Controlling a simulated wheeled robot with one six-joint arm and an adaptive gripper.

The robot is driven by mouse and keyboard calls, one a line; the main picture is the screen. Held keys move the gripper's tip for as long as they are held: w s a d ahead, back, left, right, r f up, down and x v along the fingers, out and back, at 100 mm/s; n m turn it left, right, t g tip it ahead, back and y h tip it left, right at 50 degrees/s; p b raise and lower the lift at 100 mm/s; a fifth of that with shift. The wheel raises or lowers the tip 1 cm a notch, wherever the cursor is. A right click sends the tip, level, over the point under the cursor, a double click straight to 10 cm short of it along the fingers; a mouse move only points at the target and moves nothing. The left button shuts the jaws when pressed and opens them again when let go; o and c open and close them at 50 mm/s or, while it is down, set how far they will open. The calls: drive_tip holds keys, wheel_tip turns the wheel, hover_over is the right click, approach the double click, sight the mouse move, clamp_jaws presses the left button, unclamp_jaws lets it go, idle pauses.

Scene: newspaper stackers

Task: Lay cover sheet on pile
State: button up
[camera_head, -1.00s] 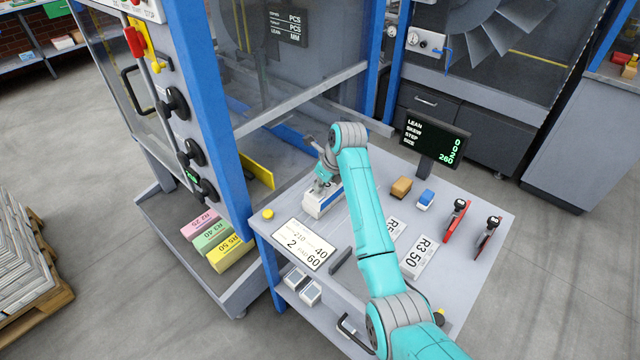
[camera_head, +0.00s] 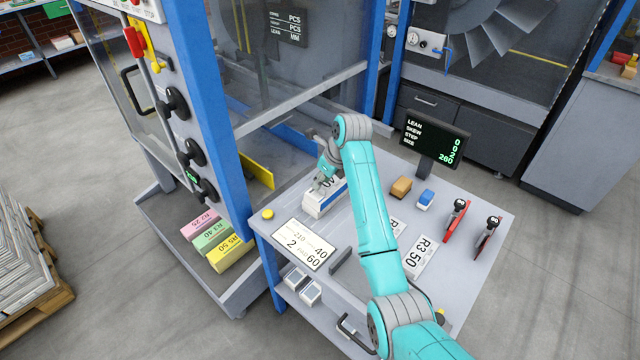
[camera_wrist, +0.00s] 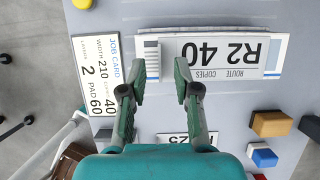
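A white cover sheet (camera_wrist: 235,50) marked R2 40 ROUTE COPIES lies on the pile (camera_head: 314,209), a pale block of papers on the worktable. The sheet's edges look nearly in line with the pile, and a strip of the pile's printed top (camera_wrist: 152,62) shows beyond one end. My gripper (camera_wrist: 162,78) is open and empty, its fingertips apart beside the sheet's near-left end in the wrist view. In the head view my gripper (camera_head: 325,178) is just above the pile and hides part of the sheet. Whether it touches cannot be told.
On the worktable (camera_head: 478,262) are a job card (camera_head: 303,245), an R3 50 sheet (camera_head: 418,258), a partly hidden sheet (camera_wrist: 187,137), a brown block (camera_head: 401,187), a blue-and-white block (camera_head: 425,199) and a display (camera_head: 435,139). A blue machine post (camera_head: 215,120) stands left.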

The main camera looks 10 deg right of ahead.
drive_tip(key=v, duration=0.9)
drive_tip(key=shift+r, duration=0.2)
drive_tip(key=shift+s, duration=0.1)
